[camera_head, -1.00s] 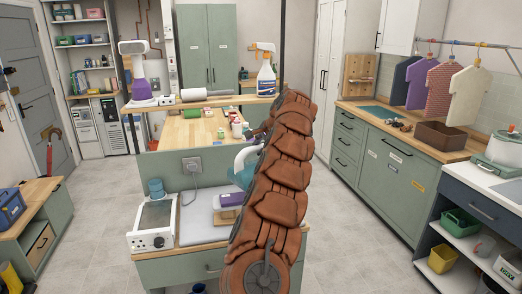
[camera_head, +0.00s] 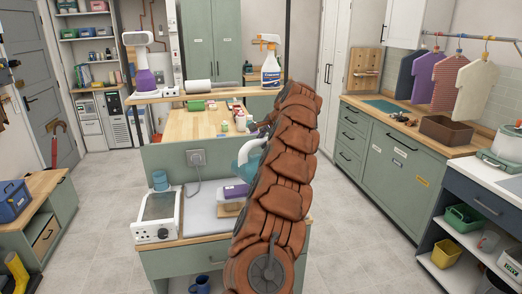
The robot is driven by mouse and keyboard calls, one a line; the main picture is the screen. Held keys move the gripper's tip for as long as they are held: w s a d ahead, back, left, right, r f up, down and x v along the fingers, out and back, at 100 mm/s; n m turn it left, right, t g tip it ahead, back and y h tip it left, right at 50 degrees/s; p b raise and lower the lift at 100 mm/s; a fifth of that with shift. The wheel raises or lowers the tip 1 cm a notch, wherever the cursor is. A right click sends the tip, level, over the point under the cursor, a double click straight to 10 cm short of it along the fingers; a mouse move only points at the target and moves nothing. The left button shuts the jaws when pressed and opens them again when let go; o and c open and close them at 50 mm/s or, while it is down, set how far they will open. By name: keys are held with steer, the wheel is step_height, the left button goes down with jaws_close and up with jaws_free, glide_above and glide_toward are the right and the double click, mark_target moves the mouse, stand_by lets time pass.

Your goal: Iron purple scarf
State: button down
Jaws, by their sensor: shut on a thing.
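A small folded purple cloth (camera_head: 236,191), likely the scarf, lies on a tan block (camera_head: 230,205) on the pale ironing surface (camera_head: 203,226) of the middle counter. A teal iron with a white handle (camera_head: 249,147) is just above and right of the cloth in the picture, partly hidden behind my brown arm. My gripper (camera_head: 262,129) shows only as a small dark part at the arm's far end, shut on the iron. The fingertips and the iron's underside are mostly hidden, so I cannot tell whether the iron touches anything.
A raised shelf behind holds a purple-and-white steamer (camera_head: 143,75) and a spray bottle (camera_head: 270,66). Shirts (camera_head: 447,82) hang over the right counter.

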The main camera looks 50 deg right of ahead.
steer(key=shift+m+h, duration=0.3)
steer(key=shift+m, duration=0.1)
steer(key=shift+s+f+b, duration=0.25)
steer(key=shift+f+b, duration=1.05)
steer(key=shift+b, duration=0.05)
steer(key=shift+s+f+b, duration=0.25)
steer(key=shift+f+b, duration=1.05)
steer(key=shift+b, duration=0.05)
